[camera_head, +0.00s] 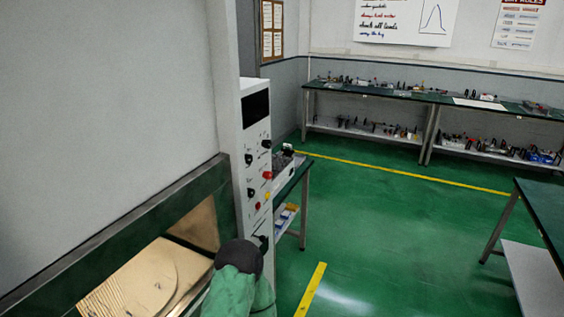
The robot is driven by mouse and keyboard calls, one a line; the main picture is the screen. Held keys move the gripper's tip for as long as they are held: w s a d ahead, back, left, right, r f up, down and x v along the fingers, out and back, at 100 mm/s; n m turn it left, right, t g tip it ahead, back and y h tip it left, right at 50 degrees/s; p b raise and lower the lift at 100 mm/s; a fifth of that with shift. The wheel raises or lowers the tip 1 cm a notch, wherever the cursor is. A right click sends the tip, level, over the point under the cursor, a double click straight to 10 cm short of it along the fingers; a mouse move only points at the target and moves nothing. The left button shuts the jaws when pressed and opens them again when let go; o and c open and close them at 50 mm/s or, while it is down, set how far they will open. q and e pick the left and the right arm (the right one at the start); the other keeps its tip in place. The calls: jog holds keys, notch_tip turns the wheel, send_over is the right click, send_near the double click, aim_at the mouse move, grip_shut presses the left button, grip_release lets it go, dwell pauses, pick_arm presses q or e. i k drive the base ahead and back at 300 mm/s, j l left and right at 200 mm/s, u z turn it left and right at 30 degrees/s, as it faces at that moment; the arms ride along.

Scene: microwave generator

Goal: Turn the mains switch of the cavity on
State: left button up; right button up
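The cavity (190,225) stands at the left with a green frame and a lit, tan inside. The tall white control panel (256,215) is at its right edge, with a dark display (256,108), several black knobs, a red knob (267,175) and a yellow button (267,196). I cannot read which control is the mains switch. My gripper fingers are not clearly visible.
A small table (291,183) with equipment stands behind the panel. Long benches (380,90) with tools line the back wall. Another green-topped table (543,205) is at the right edge. The green floor (400,240) between them is clear, with yellow lines.

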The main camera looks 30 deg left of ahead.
aim_at(267, 175)
jog(key=i+u, duration=0.15)
jog(key=i, duration=0.75)
jog(key=i+l+u, duration=0.15)
jog(key=i, duration=0.75)
